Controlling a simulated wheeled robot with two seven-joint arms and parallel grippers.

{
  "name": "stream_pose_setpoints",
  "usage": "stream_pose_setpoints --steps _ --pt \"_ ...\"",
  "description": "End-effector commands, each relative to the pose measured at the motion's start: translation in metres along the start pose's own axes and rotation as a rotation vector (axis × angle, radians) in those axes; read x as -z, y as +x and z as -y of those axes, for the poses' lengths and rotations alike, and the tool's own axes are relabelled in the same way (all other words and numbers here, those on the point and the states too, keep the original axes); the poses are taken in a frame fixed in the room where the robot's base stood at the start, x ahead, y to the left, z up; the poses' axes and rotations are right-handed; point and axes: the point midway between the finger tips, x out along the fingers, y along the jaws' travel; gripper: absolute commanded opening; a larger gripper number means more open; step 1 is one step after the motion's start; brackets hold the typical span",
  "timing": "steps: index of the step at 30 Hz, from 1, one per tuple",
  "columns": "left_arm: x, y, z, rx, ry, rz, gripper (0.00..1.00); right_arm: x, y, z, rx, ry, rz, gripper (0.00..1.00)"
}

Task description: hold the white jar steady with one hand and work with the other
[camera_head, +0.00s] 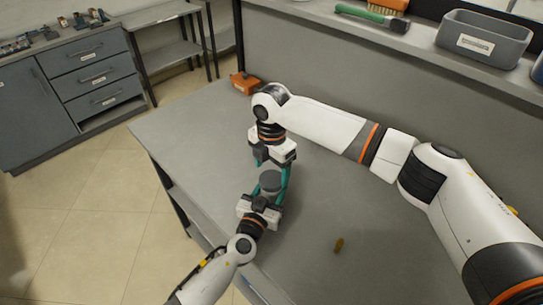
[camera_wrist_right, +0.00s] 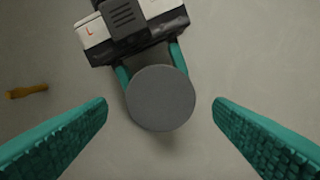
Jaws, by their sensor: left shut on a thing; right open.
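The jar shows mainly as its round dark grey lid (camera_head: 270,180), upright near the table's left side. In the right wrist view the lid (camera_wrist_right: 161,98) is seen from above and hides the body, so I cannot confirm its white colour. My left gripper (camera_head: 266,196) is shut on the jar from the near side. In the right wrist view its teal fingers reach to either side below the lid. My right gripper (camera_head: 272,172) is open, pointing down over the jar. Its fingers (camera_wrist_right: 160,101) stand wide on both sides of the lid with clear gaps, not touching it.
A small brown-yellow object (camera_head: 339,245) lies on the grey table (camera_head: 190,135), right of the jar. An orange object (camera_head: 244,83) sits at the far corner. A raised shelf holds a grey bin (camera_head: 483,42), a green-handled tool (camera_head: 372,17) and a brush (camera_head: 388,4).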

Motion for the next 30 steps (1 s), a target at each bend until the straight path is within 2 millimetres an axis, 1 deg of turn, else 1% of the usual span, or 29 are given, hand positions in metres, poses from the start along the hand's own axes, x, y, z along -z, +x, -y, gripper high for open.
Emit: stream_pose_setpoints --steps 1,3,6,10,17,18,20,24,26,30 --pt "0.0 0.0 0.0 0.0 0.0 -0.001 0.0 0.0 0.007 0.0 -0.002 0.001 0.001 0.75" --pt "0.0 0.0 0.0 0.0 0.0 -0.001 0.0 0.0 0.016 0.0 -0.002 0.001 0.001 0.75" --pt "0.0 0.0 0.0 0.0 0.0 -0.001 0.0 0.0 0.024 0.0 0.0 0.001 0.001 0.75" --pt "0.0 0.0 0.0 0.0 0.0 -0.001 0.0 0.0 0.029 0.0 0.0 0.002 0.0 0.75" --pt "0.0 0.0 0.0 0.0 0.0 0.0 0.0 0.0 0.029 0.0 0.0 0.001 0.0 0.75" --pt "0.0 0.0 0.0 0.0 0.0 0.0 0.0 0.0 0.029 0.0 0.0 0.001 0.0 0.72" --pt "0.0 0.0 0.0 0.0 0.0 -0.001 0.0 0.0 0.029 0.0 0.0 0.001 0.0 0.62" --pt "0.0 0.0 0.0 0.0 0.0 0.0 0.0 0.0 0.029 0.0 0.0 0.001 0.0 0.39" --pt "0.0 0.0 0.0 0.0 0.0 -0.001 0.0 0.0 0.029 0.0 0.0 0.001 0.0 0.3" --pt "0.0 0.0 0.0 0.0 0.0 -0.001 0.0 0.0 0.029 0.0 0.0 0.01 0.001 0.3"
